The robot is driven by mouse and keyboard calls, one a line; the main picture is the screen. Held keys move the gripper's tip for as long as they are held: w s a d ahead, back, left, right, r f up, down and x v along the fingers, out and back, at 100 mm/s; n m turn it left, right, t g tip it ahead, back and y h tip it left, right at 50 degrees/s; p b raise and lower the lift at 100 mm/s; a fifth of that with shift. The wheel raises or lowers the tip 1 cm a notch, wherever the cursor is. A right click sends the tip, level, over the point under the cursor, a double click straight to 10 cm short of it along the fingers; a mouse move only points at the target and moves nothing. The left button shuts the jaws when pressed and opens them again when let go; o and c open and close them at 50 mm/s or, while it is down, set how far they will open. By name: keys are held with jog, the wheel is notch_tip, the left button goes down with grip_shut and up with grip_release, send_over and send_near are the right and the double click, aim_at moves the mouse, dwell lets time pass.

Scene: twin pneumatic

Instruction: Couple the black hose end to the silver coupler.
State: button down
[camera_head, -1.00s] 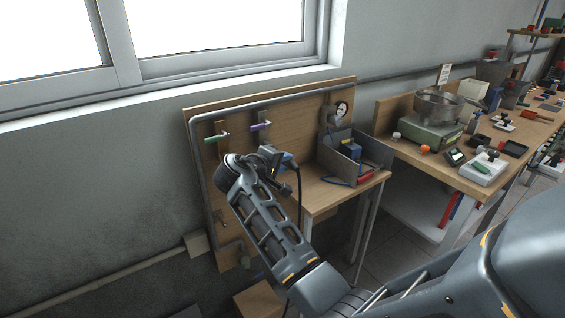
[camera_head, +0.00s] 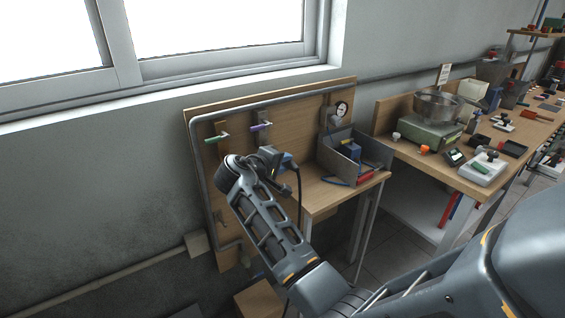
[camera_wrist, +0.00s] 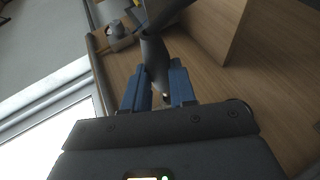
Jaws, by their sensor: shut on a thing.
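My gripper (camera_wrist: 160,88), with blue fingers, is shut on a grey-black cylindrical piece (camera_wrist: 153,52), which looks like the black hose end. In the head view my gripper (camera_head: 287,163) is in front of the wooden panel, left of the grey box. The black hose (camera_head: 299,192) hangs down beside it. I cannot pick out the silver coupler for sure. Valves with a green handle (camera_head: 217,138) and a purple handle (camera_head: 261,128) are on the panel. My arm hides part of the panel, and I cannot tell whether the held piece touches anything ahead.
A wooden panel (camera_head: 285,105) with a grey pipe (camera_head: 200,172) stands against the wall. A pressure gauge (camera_head: 341,109) is at its upper right. A grey open box (camera_head: 372,152) with tools sits on the small bench (camera_head: 322,199). A cluttered workbench (camera_head: 478,186) is to the right.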

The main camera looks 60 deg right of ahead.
jog(key=shift+w+d+b, duration=0.4)
jog(key=shift+w+d, duration=0.05)
jog(key=shift+w, duration=0.3)
jog(key=shift+w+d+b, duration=0.35)
jog(key=shift+w+d, duration=0.1)
jog(key=shift+w, duration=0.3)
dwell(0.4)
jog(key=c, duration=0.8)
grip_release()
jog(key=shift+c, duration=0.2)
jog(key=b+v, duration=0.1)
jog(key=v, duration=0.6)
jog(key=shift+a, duration=0.4)
jog(key=shift+r, duration=0.1)
